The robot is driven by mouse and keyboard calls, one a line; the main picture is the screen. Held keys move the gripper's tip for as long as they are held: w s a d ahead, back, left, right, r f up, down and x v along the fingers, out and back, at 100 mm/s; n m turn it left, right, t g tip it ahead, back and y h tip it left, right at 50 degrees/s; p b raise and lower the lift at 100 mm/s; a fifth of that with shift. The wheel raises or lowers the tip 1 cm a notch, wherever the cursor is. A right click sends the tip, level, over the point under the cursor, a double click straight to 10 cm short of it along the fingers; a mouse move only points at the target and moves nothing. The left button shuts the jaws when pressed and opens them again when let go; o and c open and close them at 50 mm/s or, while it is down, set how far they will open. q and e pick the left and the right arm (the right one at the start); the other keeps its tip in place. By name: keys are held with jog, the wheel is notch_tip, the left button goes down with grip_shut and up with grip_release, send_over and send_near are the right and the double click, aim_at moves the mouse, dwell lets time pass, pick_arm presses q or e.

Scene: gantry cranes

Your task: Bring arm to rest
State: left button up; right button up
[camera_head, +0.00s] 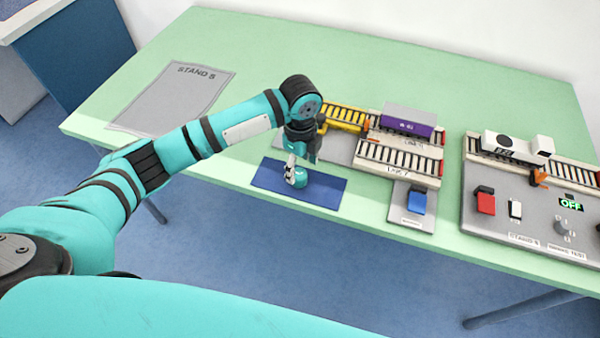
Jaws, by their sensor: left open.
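My left arm, teal with black bands, reaches in from the left over the green table (420,75). A small teal and white object (296,178) sits on the mat just below the fingers. I cannot tell whether the fingers touch it. The fingertips are small and partly hidden. My right gripper is not in view.
Right of the gripper is a rail stand with yellow track (345,115), a purple block (408,127) and a blue switch (417,203). Farther right, another stand (520,215) carries a white engine (517,146). The table's back is clear.

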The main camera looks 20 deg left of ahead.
pick_arm(q)
notch_tip(320, 180, up, 8)
jog(key=s+d+f+n+t+h, duration=0.1)
jog(key=s+d+f+n+h, duration=0.1)
jog(key=s+d+f+n, duration=0.25)
jog(key=s+d+f+n+t+h, duration=0.1)
jog(key=s+d+f+n, duration=0.15)
jog(key=s+f, duration=0.4)
jog(key=s+a+n+t+y, duration=0.2)
jog(key=s+a+n+y, duration=0.1)
jog(key=s+a+n, duration=1.1)
notch_tip(320, 180, down, 28)
jog(key=s+m+g, duration=0.2)
jog(key=s+a+f+g, duration=0.1)
jog(key=s+a+f, duration=0.1)
jog(key=s+f, duration=1.2)
jog(key=shift+s+f, duration=0.35)
jog(key=shift+s, duration=0.75)
